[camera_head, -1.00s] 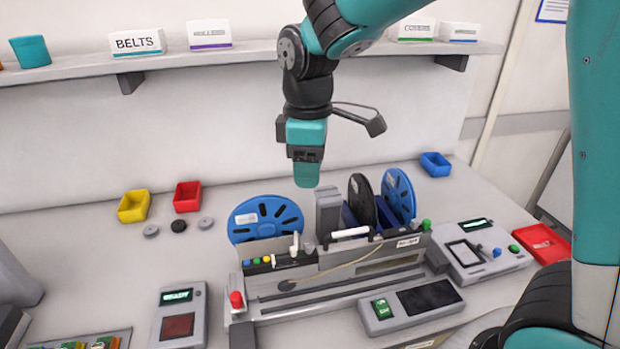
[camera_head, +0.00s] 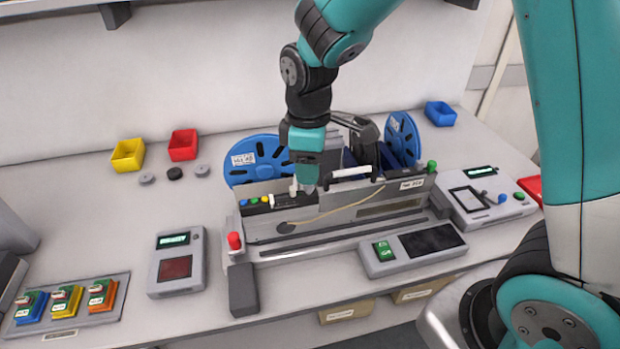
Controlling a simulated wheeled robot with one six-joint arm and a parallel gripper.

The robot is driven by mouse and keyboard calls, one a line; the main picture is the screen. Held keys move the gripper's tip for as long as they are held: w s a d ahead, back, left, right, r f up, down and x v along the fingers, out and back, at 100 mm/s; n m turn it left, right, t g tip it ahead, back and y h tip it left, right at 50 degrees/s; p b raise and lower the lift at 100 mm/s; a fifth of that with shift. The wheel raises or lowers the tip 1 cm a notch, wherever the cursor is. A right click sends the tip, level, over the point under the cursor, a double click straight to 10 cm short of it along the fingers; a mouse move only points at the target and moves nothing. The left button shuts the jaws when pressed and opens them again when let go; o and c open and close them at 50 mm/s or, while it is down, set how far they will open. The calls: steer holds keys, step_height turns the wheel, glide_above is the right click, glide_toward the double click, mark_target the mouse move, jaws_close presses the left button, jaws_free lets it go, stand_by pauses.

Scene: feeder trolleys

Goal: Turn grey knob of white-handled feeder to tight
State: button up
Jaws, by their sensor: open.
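The feeder (camera_head: 300,229) is a long grey unit in the middle of the bench, with a white handle bar (camera_head: 351,173) on top. A small white upright lever (camera_head: 293,187) and several coloured buttons are at its left end. A dark grey round piece (camera_head: 286,228), perhaps the knob, is on its front face at the end of a pale cord. My gripper (camera_head: 308,187) points down just above the feeder's left part, right of the white lever and left of the handle. It is open; its fingertips are small and partly blurred, and I cannot tell whether they touch anything.
Blue reels (camera_head: 262,160) stand behind the feeder. A red knob (camera_head: 234,240) is at its left end and a green one (camera_head: 432,167) at its right. Control boxes (camera_head: 176,263) flank it, with a screen panel (camera_head: 413,248) in front. The bench's left middle is fairly clear.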

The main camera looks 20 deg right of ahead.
steer(key=shift+f, duration=2.25)
steer(key=shift+c, duration=0.4)
jaws_close()
steer(key=shift+m, duration=0.8)
steer(key=shift+o, duration=0.4)
jaws_free()
step_height(320, 180, up, 18)
steer(key=shift+f+b, duration=0.25)
steer(key=shift+b, duration=0.1)
